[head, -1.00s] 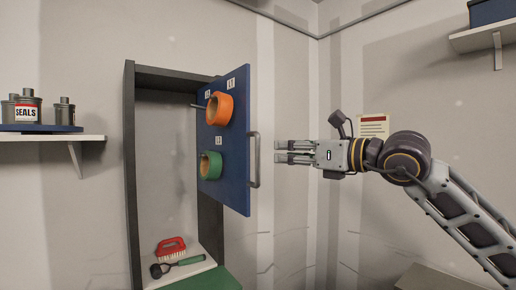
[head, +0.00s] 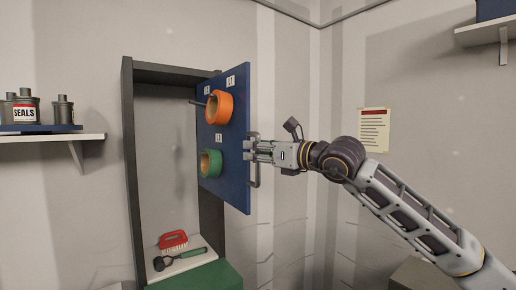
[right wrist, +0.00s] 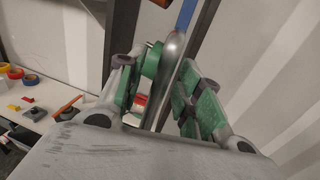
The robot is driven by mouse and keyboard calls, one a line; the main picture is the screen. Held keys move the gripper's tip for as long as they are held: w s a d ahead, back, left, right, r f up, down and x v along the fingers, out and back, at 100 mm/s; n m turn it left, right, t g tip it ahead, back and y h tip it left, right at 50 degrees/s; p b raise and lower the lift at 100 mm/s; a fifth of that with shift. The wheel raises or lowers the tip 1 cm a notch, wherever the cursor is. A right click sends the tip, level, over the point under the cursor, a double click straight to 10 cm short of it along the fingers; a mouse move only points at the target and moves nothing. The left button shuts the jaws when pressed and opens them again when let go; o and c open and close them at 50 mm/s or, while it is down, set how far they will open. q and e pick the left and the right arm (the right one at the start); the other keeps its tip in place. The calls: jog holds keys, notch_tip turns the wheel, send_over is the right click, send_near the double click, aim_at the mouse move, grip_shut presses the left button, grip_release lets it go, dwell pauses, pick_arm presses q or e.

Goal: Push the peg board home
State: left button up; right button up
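The blue peg board (head: 236,110) stands out at an angle from the dark cabinet frame (head: 128,150). It carries an orange ring (head: 226,107) above and a green ring (head: 216,164) below. A grey bar handle (head: 256,177) is on its right edge. My right gripper (head: 250,146) is at the upper part of this handle. In the right wrist view the handle (right wrist: 172,62) runs between the green-padded fingers (right wrist: 160,98), with a gap visible at the right finger, so the gripper looks open around it. My left gripper is not in view.
A red brush (head: 173,240) and a dark-headed tool (head: 178,260) lie on the cabinet's bottom ledge. A shelf (head: 50,141) with seal tins (head: 24,108) is at the left. A notice (head: 374,130) hangs on the right wall. The cabinet opening left of the board is clear.

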jog(key=shift+c, duration=0.3)
grip_shut()
jog(key=shift+w, duration=0.15)
